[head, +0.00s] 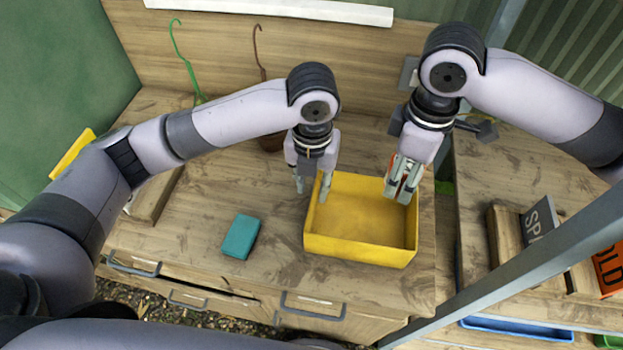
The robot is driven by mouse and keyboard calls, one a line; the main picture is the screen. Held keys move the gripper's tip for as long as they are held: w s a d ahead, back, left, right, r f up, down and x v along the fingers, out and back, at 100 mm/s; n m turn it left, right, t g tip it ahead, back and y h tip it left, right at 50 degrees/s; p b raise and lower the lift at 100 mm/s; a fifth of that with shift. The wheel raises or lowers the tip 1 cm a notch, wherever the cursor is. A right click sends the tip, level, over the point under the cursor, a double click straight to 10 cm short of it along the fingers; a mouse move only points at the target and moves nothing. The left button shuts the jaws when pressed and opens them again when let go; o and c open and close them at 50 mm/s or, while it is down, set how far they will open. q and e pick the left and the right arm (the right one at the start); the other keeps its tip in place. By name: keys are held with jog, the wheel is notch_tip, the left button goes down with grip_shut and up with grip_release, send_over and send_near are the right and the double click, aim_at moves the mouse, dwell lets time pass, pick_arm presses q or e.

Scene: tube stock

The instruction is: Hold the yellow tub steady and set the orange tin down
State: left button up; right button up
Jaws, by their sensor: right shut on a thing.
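The yellow tub (361,248) stands open on the wooden worktop near its right end. My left gripper (311,194) is at the tub's left wall. Its fingers are apart, one outside and one inside the rim; I cannot tell whether either touches it. My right gripper (403,194) is over the tub's back right corner, pointing down, and is shut on the orange tin (392,162). Only small orange edges of the tin show behind the fingers, so its height above the tub floor is unclear. The visible floor of the tub is empty.
A teal block (241,237) lies on the worktop left of the tub. A green hook (184,62) and a brown hook (258,52) stand at the back. A grey post (520,258) crosses the right front. The worktop's middle left is mostly clear.

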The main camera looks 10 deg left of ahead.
aim_at(312, 212)
pick_arm(q)
notch_tip(312, 212, down, 11)
jog(key=shift+f, duration=0.1)
dwell(0.3)
jog(key=shift+c, duration=0.3)
grip_shut()
dwell(0.4)
